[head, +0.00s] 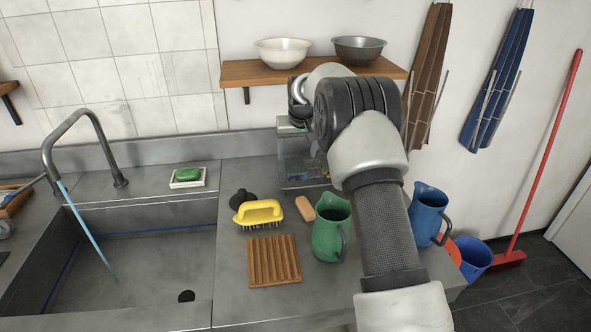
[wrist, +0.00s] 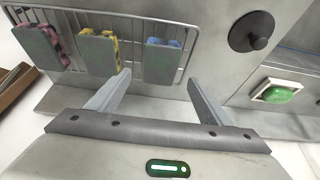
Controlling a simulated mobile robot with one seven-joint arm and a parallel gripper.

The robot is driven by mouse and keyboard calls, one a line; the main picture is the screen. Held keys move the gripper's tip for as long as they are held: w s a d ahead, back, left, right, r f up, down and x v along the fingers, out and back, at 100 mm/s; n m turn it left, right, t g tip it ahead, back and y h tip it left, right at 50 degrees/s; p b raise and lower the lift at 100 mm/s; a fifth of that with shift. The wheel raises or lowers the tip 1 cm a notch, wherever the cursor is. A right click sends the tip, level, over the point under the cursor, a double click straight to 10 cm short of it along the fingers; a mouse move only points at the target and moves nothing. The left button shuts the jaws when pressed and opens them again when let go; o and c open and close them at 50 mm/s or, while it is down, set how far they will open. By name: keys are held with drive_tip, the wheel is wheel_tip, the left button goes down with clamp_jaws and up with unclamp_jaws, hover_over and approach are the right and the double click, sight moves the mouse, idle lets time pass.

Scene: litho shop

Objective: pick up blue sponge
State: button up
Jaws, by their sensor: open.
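The blue sponge (wrist: 163,60) stands in a wire rack (wrist: 192,22) in the wrist view, its blue top edge showing above a grey-green scouring face. A yellow sponge (wrist: 98,54) and a pink sponge (wrist: 40,47) stand to its left in the same rack. My gripper (wrist: 158,77) is open and empty, its two fingers pointing toward the rack. The blue sponge appears between the fingertips in the picture, apart from them as far as I can tell. In the head view the rack (head: 304,183) is partly hidden by my arm, and the blue sponge is hard to make out.
A green jug (head: 331,228), yellow brush (head: 258,211), wooden slatted board (head: 273,262) and black plunger-like knob (head: 241,199) stand on the counter in front. A blue jug (head: 428,214) is at right. A shelf (head: 262,74) with two bowls hangs above. The sink is at left.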

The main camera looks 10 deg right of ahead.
sight(296, 166)
drive_tip(key=shift+x, duration=2.95)
drive_tip(key=shift+s, duration=0.2)
drive_tip(key=shift+f, duration=0.3)
drive_tip(key=shift+c, duration=0.2)
drive_tip(key=c, duration=1.1)
